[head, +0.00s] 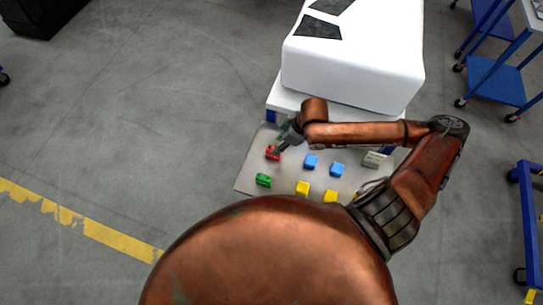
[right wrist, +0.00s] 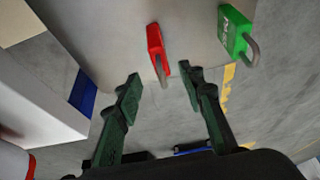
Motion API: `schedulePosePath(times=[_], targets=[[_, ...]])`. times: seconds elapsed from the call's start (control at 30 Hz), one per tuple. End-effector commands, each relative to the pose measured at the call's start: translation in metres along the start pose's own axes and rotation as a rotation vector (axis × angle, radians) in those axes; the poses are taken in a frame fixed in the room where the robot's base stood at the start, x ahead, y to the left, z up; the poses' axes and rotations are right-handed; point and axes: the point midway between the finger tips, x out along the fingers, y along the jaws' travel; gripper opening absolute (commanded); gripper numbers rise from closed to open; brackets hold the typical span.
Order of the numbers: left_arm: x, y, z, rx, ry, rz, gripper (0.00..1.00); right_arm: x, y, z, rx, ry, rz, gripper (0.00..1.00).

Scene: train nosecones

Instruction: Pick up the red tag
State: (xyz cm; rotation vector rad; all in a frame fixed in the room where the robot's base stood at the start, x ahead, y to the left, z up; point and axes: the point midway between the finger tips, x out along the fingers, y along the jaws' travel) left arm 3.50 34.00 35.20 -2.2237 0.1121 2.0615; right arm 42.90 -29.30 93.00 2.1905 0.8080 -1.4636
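The red tag (head: 273,152) is a small red block with a metal loop, lying at the left part of a grey board (head: 247,184). My right gripper (head: 279,149) is just above and beside it in the head view. In the right wrist view the red tag (right wrist: 155,42) lies ahead of the gripper, with its grey loop pointing back between the two green fingers (right wrist: 160,84). The fingers stand wide apart, and nothing is gripped. My left gripper is not in view.
A green tag (head: 263,180) lies close to the red one. Two blue tags (head: 310,161), yellow tags (head: 303,187) and a pale tag (head: 374,159) are also on the board. A large white nosecone (head: 350,65) stands behind it. Open floor lies left.

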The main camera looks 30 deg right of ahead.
Motion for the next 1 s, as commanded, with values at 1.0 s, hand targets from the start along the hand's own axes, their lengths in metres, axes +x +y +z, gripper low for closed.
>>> schedulePosePath(times=[1.0], targets=[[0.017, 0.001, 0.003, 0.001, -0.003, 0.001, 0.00, 0.082, -0.001, 0.011, -0.002, 0.000, 0.000, 0.36]])
